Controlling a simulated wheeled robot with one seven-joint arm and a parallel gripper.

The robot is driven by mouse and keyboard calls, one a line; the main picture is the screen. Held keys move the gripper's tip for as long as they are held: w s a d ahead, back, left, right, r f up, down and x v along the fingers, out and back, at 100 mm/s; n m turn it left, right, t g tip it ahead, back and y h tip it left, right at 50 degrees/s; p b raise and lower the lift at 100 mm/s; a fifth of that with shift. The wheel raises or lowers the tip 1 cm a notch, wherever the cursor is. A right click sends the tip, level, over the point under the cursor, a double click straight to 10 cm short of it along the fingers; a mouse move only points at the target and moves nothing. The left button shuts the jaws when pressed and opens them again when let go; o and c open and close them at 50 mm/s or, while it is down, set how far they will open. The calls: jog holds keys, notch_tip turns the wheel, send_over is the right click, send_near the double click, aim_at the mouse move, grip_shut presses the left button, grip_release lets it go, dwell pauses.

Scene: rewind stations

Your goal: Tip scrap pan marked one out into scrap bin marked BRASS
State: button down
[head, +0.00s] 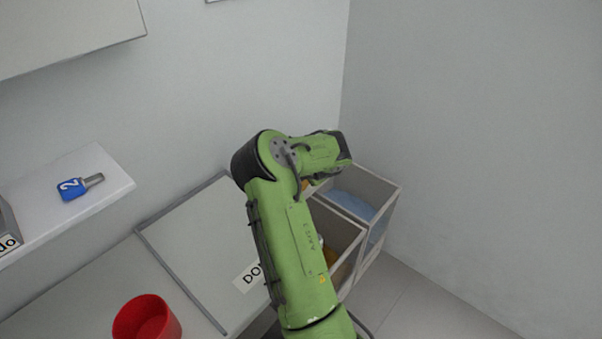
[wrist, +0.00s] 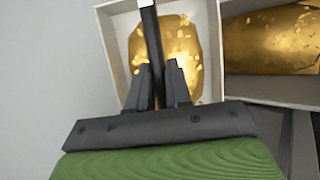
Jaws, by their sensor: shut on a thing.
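My gripper (wrist: 160,75) is shut on a dark bar that runs over a pale square pan (wrist: 115,45). The bar appears to be the handle of this scrap pan. Golden scrap lies inside the pan, and no number on it shows. Just right of the pan in the wrist view is a bin (wrist: 285,98) with a golden heap, probably the brass bin; its label is not seen. In the head view my arm hides most of the pan and my fingertips. A bin with yellow contents (head: 343,270) is partly hidden behind my arm there.
A pale bin with blue contents (head: 384,222) stands by the right wall. A red cup-like container (head: 147,318) stands on the counter (head: 85,290). A blue tool marked 2 (head: 72,189) lies on a shelf (head: 112,182). Floor at lower right is clear.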

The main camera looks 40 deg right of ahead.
jog(key=shift+s+d+f+t+p, duration=0.1)
jog(key=shift+s+f+t+p, duration=0.25)
jog(key=shift+s+t, duration=0.4)
jog(key=s+f+t, duration=0.2)
jog(key=s+f+m+t, duration=0.1)
jog(key=s+f+t, duration=0.1)
jog(key=shift+d+m+h, duration=0.15)
jog(key=shift+m+h, duration=0.15)
